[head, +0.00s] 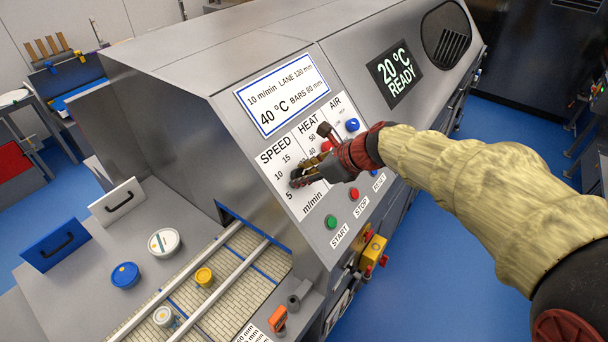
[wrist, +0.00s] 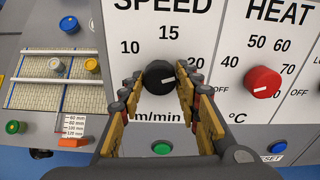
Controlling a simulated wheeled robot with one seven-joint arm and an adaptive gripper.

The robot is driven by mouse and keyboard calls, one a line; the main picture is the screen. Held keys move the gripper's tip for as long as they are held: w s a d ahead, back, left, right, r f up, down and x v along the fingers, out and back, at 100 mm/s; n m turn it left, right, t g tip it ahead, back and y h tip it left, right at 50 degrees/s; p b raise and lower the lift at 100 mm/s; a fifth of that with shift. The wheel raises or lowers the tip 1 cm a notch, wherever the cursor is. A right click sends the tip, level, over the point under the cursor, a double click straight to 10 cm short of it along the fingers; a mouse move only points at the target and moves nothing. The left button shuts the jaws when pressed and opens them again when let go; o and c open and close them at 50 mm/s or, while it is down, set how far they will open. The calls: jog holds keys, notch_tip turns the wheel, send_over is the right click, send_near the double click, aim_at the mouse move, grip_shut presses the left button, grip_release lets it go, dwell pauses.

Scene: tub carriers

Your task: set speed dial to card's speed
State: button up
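The black speed dial (wrist: 158,77) sits on the white panel, with 10, 15 and 20 printed around it. Its white mark lies on its right half, on the side of the 20; the exact reading is unclear. My gripper (head: 300,178) is at this dial in the head view and hides much of it. In the wrist view my gripper (wrist: 158,92) is open, with one finger on each side of the dial and narrow gaps visible. The card (head: 283,94) reads 10 m/min, 40 °C, lane 120 mm, bars 80 mm.
The red heat dial (wrist: 263,82) is close on the right, its mark towards OFF. The blue air knob (head: 352,125) is beyond it. The green start button (head: 331,221) and red stop button (head: 354,194) are below. Tubs stand around the lane at left.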

jog(key=c, duration=0.6)
jog(key=shift+c, duration=0.3)
jog(key=shift+n+b, duration=0.4)
jog(key=n+b, duration=0.4)
jog(key=shift+f+n, duration=0.15)
jog(key=shift+n, duration=0.15)
jog(key=n+b, duration=0.5)
jog(key=shift+t+b, duration=0.3)
jog(key=n+b, duration=0.6)
jog(key=shift+n+b, duration=0.3)
jog(key=shift+n, duration=0.1)
jog(key=n+b, duration=0.4)
jog(key=shift+n+y+b, duration=0.3)
jog(key=shift+n+b, duration=0.65)
jog(key=shift+n, duration=0.25)
jog(key=shift+r, duration=0.2)
